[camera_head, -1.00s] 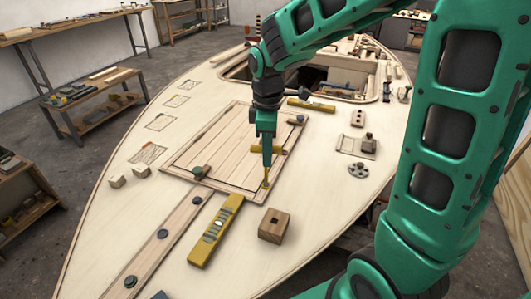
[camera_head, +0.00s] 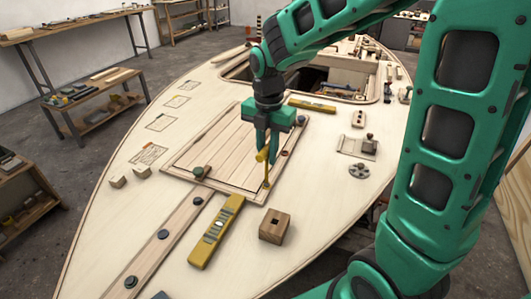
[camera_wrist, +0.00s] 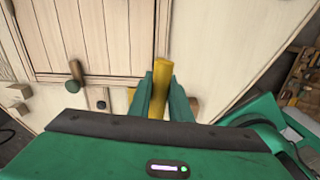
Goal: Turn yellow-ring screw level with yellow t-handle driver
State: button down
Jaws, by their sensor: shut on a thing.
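My gripper (camera_head: 268,152) is shut on the yellow T-handle driver (camera_head: 262,156), holding it by its crossbar. The driver's shaft points down to the near right corner of the planked hatch panel, where a small yellow ring (camera_head: 266,184) shows around its foot. The screw inside the ring is hidden, so I cannot tell how high it sits. In the wrist view the yellow handle (camera_wrist: 163,82) stands between my two green fingers, and it hides the shaft and ring.
Another yellow level (camera_head: 311,105) lies beyond.

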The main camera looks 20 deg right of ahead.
jog(key=n, duration=0.6)
jog(key=shift+n, duration=0.3)
jog(key=shift+f, duration=0.5)
dwell(0.5)
jog(key=m, duration=0.5)
jog(key=shift+m, duration=0.4)
